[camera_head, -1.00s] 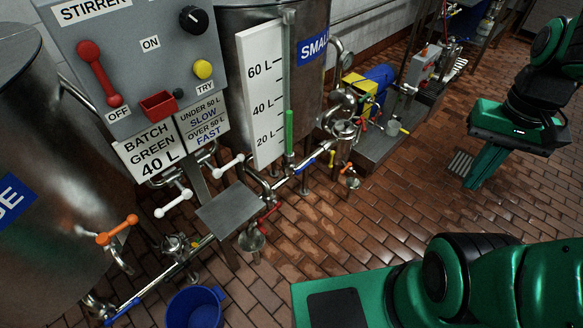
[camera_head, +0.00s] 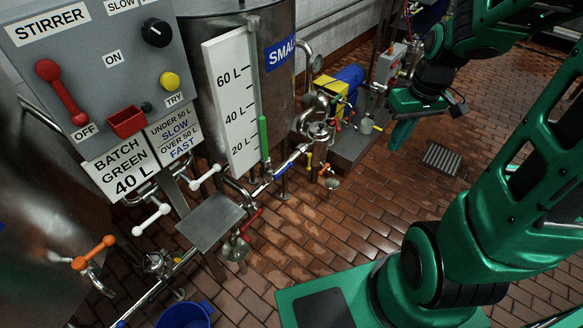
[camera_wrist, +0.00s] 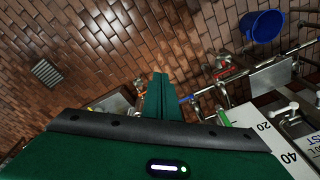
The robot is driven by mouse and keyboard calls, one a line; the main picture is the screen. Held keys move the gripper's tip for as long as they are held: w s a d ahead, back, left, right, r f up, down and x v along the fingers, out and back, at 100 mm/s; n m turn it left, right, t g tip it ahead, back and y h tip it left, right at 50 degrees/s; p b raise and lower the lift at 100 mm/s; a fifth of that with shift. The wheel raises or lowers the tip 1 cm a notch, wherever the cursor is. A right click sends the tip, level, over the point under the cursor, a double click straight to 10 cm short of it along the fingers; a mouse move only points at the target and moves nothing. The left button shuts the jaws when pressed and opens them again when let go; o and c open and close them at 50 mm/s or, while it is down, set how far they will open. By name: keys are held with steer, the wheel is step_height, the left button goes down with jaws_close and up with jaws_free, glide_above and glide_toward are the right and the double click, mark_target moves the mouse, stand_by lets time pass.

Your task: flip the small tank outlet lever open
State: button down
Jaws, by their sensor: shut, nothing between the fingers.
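The small tank (camera_head: 262,75) is a steel cylinder with a blue "SMALL" label and a white level scale, back centre in the head view. Below it, a lever with a blue grip (camera_head: 290,160) lies along the pipe; a white T-lever (camera_head: 205,178) and a red lever (camera_head: 250,220) are nearby. I cannot tell for sure which is the outlet lever. My gripper (camera_head: 398,143) hangs over the floor to the right of the tank and pipework, apart from them. In the wrist view my gripper (camera_wrist: 160,76) has its fingers together, with nothing between them.
The stirrer panel (camera_head: 105,75) stands front left, with a grey plate (camera_head: 210,221) below it. A blue bucket (camera_head: 184,316) is on the floor. A yellow and blue pump (camera_head: 337,92) sits right of the tank. Brick floor lies clear between the pipework and my arm.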

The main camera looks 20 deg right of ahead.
steer(key=w+a+f+n+t+y, duration=0.2)
steer(key=w+a+f, duration=0.2)
steer(key=w+f, duration=0.5)
steer(key=w+a+f+n+t+y, duration=0.2)
steer(key=w+a+f+n+t, duration=0.1)
steer(key=w+f, duration=0.6)
steer(key=w+a+f+n+t+y, duration=0.2)
steer(key=w+a+f, duration=0.3)
steer(key=f, duration=0.8)
steer(key=w, duration=0.3)
steer(key=shift+w+f+n+t, duration=0.25)
steer(key=shift+w+n+t, duration=0.05)
steer(key=shift+w, duration=0.1)
steer(key=shift+f, duration=0.1)
glide_above(291, 166)
steer(key=s, duration=0.4)
step_height(291, 166, down, 5)
steer(key=f, duration=0.2)
steer(key=w+f, duration=0.1)
steer(key=shift+w+a+f, duration=0.1)
steer(key=shift+a+f, duration=0.05)
steer(key=shift+a, duration=0.25)
steer(key=shift+f, duration=0.5)
